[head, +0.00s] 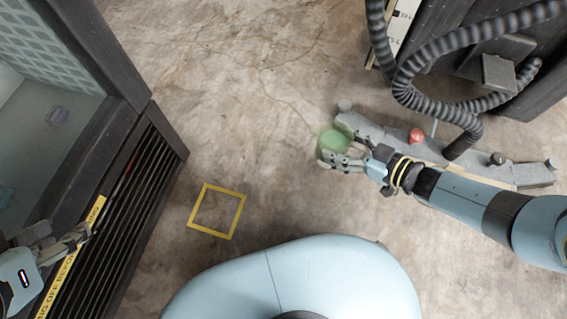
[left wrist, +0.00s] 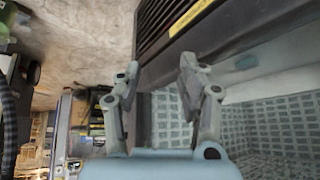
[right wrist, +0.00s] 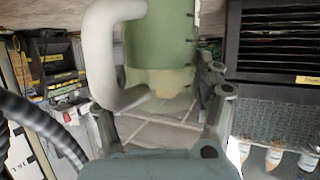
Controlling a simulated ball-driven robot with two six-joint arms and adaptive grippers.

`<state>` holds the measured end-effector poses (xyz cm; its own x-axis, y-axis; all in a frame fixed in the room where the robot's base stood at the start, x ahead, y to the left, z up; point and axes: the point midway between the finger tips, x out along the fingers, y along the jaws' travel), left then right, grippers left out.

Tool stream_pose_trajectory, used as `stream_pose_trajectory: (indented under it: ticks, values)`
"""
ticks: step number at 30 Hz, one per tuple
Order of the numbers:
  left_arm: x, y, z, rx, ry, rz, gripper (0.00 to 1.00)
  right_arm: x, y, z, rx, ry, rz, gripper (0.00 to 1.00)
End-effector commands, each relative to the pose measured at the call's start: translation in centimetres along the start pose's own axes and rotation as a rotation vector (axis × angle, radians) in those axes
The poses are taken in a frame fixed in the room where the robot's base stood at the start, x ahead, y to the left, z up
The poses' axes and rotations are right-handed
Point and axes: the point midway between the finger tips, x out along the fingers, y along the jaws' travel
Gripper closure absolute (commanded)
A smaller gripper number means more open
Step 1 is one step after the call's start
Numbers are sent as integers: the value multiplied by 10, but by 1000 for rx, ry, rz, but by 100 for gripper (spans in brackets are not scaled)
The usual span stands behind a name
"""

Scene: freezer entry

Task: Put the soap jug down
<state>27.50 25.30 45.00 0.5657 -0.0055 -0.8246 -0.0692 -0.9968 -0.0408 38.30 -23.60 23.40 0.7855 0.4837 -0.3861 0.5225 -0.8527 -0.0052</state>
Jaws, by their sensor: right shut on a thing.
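The green soap jug (head: 333,141) is in my right gripper (head: 342,161), right of centre in the head view. In the right wrist view the jug (right wrist: 160,45) fills the space between the fingers, its pale handle (right wrist: 97,55) towards the left. Its top is out of that view. A yellow square outline (head: 210,232) is on the floor, left of and below the jug in the head view. My left gripper (head: 64,243) is at the freezer's edge; in the left wrist view its fingers (left wrist: 160,75) are apart with nothing between them.
The freezer (head: 150,175) with a dark slatted side stands at the left. A grey floor-level unit (head: 520,174) with a red knob (head: 416,135) lies by my right arm. Ribbed black hoses (head: 405,85) hang at the upper right. Bare concrete lies between the jug and the square.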

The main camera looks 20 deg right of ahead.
Motion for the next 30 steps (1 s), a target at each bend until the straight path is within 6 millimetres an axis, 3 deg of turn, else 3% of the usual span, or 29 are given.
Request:
stream_pose_trajectory:
  ticks: [1, 6, 20, 30]
  values:
    - [9, 2, 16, 0, -21, 2, 60, 9, -12, 17, 6, -1, 1, 87]
    - [16, 3, 37, 0, -56, 5, 60, 22, -23, 25, 0, 3, 6, 87]
    - [20, 3, 41, 0, -38, 4, 60, 27, -23, 24, -3, 6, 5, 87]
    - [47, 7, 64, 9, 217, -5, 60, 75, -29, 36, 0, 4, 4, 87]
